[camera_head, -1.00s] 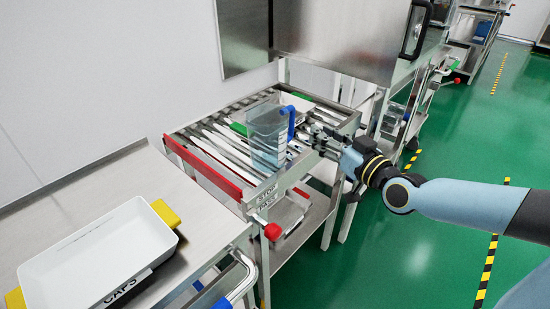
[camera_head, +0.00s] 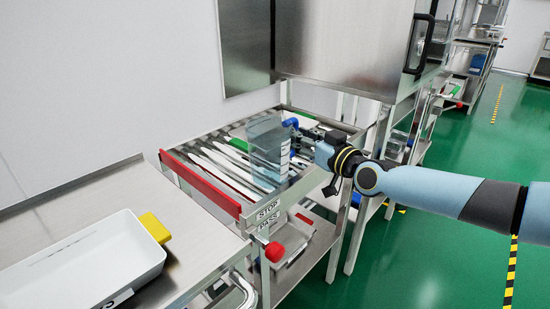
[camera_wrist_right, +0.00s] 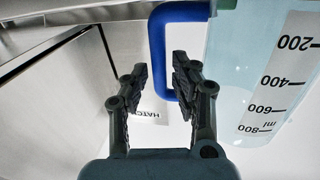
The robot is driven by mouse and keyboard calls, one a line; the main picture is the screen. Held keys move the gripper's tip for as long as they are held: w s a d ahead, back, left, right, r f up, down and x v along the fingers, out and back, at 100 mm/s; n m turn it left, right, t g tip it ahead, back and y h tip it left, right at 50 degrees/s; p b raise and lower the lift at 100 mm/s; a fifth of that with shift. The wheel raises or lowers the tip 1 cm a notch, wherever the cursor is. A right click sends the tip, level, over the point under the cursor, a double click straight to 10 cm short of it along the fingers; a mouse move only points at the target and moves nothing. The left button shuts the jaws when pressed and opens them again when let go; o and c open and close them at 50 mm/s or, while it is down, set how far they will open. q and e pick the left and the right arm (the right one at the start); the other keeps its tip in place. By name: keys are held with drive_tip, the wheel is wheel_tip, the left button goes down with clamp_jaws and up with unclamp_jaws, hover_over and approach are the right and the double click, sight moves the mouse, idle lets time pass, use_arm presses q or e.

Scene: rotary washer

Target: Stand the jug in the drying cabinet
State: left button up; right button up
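The jug (camera_head: 268,150) is a clear, blue-tinted container with a blue handle (camera_head: 291,124). It stands upright on the roller table. In the right wrist view the jug (camera_wrist_right: 240,75) shows its ml scale at the right, with the blue handle (camera_wrist_right: 157,50) at top centre. My right gripper (camera_head: 300,142) is at the handle side of the jug. In the wrist view its fingers (camera_wrist_right: 160,75) are apart, with the upright part of the handle in the gap; I cannot tell whether they touch it. My left gripper is out of view. No drying cabinet can be identified for sure.
The roller table has a red rail (camera_head: 200,183) and a STOP/PASS sign (camera_head: 268,214). A white tub (camera_head: 85,265) sits on the steel counter (camera_head: 110,195) at left. A large steel housing (camera_head: 340,45) with a black handle stands behind. Green floor is open at right.

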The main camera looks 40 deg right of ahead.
drive_tip(key=shift+w, duration=0.55)
drive_tip(key=shift+c, duration=0.2)
clamp_jaws()
drive_tip(key=shift+r, duration=0.1)
